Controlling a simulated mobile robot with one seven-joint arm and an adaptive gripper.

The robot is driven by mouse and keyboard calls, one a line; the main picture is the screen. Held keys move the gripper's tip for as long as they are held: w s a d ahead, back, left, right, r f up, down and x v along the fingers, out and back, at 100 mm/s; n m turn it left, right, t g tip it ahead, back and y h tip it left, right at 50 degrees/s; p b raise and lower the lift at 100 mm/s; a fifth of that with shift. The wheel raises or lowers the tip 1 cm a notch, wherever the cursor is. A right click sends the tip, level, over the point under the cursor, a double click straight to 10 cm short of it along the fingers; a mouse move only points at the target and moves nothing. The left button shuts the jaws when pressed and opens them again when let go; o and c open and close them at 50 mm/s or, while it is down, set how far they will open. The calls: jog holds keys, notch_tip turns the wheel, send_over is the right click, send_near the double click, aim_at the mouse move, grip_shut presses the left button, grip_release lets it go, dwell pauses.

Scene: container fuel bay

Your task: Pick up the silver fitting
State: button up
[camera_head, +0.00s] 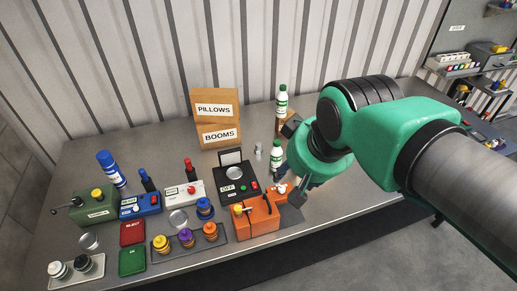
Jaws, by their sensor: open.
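A small silver fitting (258,151) stands upright on the grey bench, behind and to the right of a black device with a round silver dish. My gripper (288,163) hangs over the bench to the right of the fitting, apart from it. Its dark fingers are open, and nothing shows held between them. The green wrist hides part of the gripper and the bench behind it.
A green-white bottle (276,157) stands close by the gripper. An orange box (254,219) and the black device (236,184) are in front. Cardboard boxes (216,117) stand behind. Jars, coloured boxes and trays fill the left. The bench's back left is clear.

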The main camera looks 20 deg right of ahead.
jog(key=w+d+r+g+p, duration=0.1)
jog(key=w+r+p, duration=0.1)
jog(key=w, duration=0.6)
jog(key=w+r+g+p, duration=0.1)
jog(key=w+r+p, duration=0.1)
jog(key=w, duration=0.5)
jog(key=m+g+p, duration=0.3)
jog(key=p, duration=1)
send_over(259, 143)
notch_tip(259, 143, down, 28)
jog(key=shift+s+a+r, duration=0.15)
jog(key=shift+s+a, duration=0.1)
jog(key=shift+f+p, duration=0.3)
jog(key=shift+f, duration=3.95)
jog(key=shift+f, duration=0.1)
jog(key=shift+w+d+f+p, duration=0.1)
jog(key=shift+f+p, duration=0.25)
jog(key=shift+f, duration=0.9)
jog(key=shift+w+f+p, duration=0.1)
jog(key=shift+f+p, duration=0.25)
jog(key=shift+f, duration=0.9)
